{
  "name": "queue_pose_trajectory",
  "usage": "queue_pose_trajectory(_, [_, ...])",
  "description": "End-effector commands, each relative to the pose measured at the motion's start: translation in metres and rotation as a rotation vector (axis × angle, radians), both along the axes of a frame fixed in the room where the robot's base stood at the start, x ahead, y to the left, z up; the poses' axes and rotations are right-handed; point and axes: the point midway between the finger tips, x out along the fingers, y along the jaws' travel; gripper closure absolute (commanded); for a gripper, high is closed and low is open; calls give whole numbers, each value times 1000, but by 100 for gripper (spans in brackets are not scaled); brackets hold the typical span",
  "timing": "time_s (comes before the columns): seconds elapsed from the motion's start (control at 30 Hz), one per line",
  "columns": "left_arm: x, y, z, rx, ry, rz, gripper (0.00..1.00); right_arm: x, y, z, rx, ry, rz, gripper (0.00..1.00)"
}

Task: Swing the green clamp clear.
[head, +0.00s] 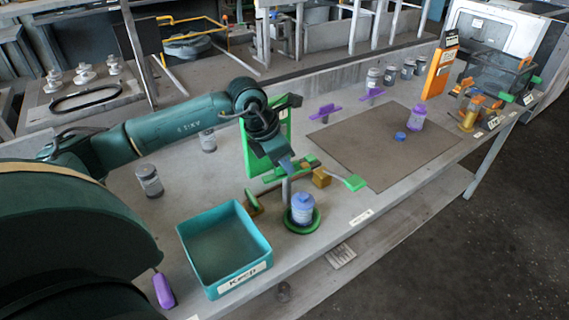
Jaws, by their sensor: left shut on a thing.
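The green clamp (280,174) is a low green bar assembly on the bench, in front of an upright green plate (262,158). My left gripper (287,168) reaches down from the left and is shut at this clamp; its fingertips are small and partly hidden, so the exact grip point is unclear. A brass block (321,179) and a lever with a green paddle end (355,183) extend to the right of it. A blue-white jar (303,207) stands upright in a green ring (314,224) just in front. My right gripper is not in view.
A teal "KEEP" bin (222,284) stands front left of the jar. A grey mat (388,145) holds a purple jar (416,118) and a blue cap (401,136). Grey jars (149,181) stand behind the bin. An orange panel (438,72) stands far right. The bench's front edge is close.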

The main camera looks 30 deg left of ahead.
Motion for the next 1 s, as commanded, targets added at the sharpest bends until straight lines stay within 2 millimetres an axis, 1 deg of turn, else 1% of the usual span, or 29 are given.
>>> queue_pose_trajectory(0.1, [0, 0, 0, 3, -1, 64, 100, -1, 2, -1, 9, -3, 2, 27])
queue_pose_trajectory(0.33, [0, 0, 1, 1, 0, 138, 100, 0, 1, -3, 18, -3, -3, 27])
queue_pose_trajectory(0.87, [0, 0, 1, 2, 1, 162, 100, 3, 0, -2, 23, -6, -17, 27])
queue_pose_trajectory(0.9, [0, 0, 1, 2, 1, 162, 86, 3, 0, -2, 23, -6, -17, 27])
queue_pose_trajectory(1.0, [0, 0, 1, 2, 1, 161, 78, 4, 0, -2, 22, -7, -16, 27])
